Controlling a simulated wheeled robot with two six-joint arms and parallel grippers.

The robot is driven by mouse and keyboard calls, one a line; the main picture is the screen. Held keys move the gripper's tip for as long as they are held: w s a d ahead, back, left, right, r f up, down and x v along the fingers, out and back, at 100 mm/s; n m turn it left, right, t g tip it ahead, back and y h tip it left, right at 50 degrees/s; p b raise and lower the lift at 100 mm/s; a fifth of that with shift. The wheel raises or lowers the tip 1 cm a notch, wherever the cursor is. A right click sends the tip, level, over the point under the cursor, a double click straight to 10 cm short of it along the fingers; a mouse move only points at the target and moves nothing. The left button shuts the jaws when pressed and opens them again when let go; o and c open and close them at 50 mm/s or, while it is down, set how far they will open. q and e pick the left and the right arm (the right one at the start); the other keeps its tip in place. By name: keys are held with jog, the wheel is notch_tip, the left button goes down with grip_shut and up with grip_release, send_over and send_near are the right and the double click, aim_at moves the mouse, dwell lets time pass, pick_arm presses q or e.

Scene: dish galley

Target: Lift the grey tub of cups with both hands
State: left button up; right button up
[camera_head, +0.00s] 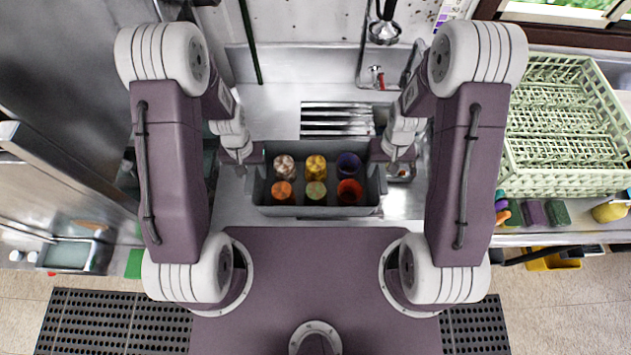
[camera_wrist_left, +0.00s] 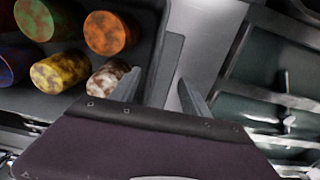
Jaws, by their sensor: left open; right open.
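The grey tub (camera_head: 315,211) stands on the steel counter, holding several cups in two rows. The back row has a speckled pinkish cup (camera_head: 284,167), a yellow cup (camera_head: 316,166) and a purple cup (camera_head: 348,165). The front row has orange (camera_head: 283,192), green (camera_head: 316,192) and red (camera_head: 349,192) cups. My left gripper (camera_head: 243,168) is open at the tub's left end. In the left wrist view its fingers (camera_wrist_left: 160,92) appear either side of the tub's grey end flange (camera_wrist_left: 171,62); contact is unclear. My right gripper (camera_head: 395,166) is open at the right end; its fingertips are hard to make out.
A ribbed steel drainer (camera_head: 336,118) lies behind the tub, with a tap (camera_head: 376,76) further back. A pale green dish rack (camera_head: 565,180) stands at the right. Sponges (camera_head: 556,212) lie in front of the rack.

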pick_arm(q)
jog(key=shift+f, duration=0.25)
pick_arm(e)
jog(key=shift+f, duration=0.2)
pick_arm(q)
jog(key=shift+w+f, duration=0.15)
jog(key=shift+w, duration=0.05)
pick_arm(e)
jog(key=shift+w+f, duration=0.2)
pick_arm(q)
jog(key=shift+s, duration=0.1)
grip_shut()
pick_arm(e)
jog(key=shift+s+r, duration=0.1)
grip_shut()
dwell(0.3)
